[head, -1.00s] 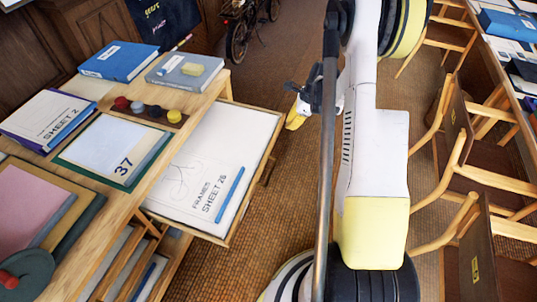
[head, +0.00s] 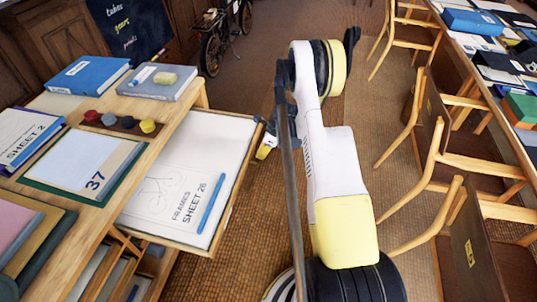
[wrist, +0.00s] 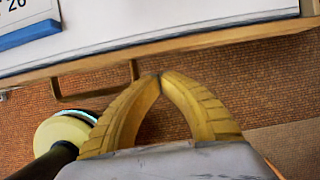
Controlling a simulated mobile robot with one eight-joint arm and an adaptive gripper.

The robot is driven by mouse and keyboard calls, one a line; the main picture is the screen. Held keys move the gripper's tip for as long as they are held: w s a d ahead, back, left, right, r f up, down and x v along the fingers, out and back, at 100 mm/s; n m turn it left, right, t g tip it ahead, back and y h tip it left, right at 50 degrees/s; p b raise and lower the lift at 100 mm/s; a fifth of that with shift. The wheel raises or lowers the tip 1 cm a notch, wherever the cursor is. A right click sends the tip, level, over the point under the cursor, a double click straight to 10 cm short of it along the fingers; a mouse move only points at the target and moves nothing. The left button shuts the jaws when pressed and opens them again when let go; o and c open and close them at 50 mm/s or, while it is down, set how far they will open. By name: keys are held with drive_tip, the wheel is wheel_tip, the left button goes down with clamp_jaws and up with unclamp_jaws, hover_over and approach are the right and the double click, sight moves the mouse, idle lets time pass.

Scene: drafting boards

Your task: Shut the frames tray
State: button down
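The frames tray (head: 225,215) is a shallow wooden drawer, pulled out to the right from the drafting cabinet. It holds a white sheet marked FRAMES SHEET 26 with a blue strip on it. Its front rail (wrist: 215,41) crosses the wrist view, with a bar handle (wrist: 92,95) on its outer side. My gripper (head: 264,146) is just outside the front edge, toward the far end. In the wrist view its yellow fingertips (wrist: 160,76) meet with nothing seen between them. They look close to the rail; contact cannot be told.
The wooden cabinet top (head: 160,140) carries books, papers and a rack of coloured knobs. Several wooden chairs (head: 440,170) line the right side by a long table. A bicycle (head: 222,35) stands at the back.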

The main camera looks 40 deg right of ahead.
drive_tip(key=shift+w+a+r, duration=0.1)
drive_tip(key=shift+w+a, duration=0.5)
drive_tip(key=shift+w, duration=0.1)
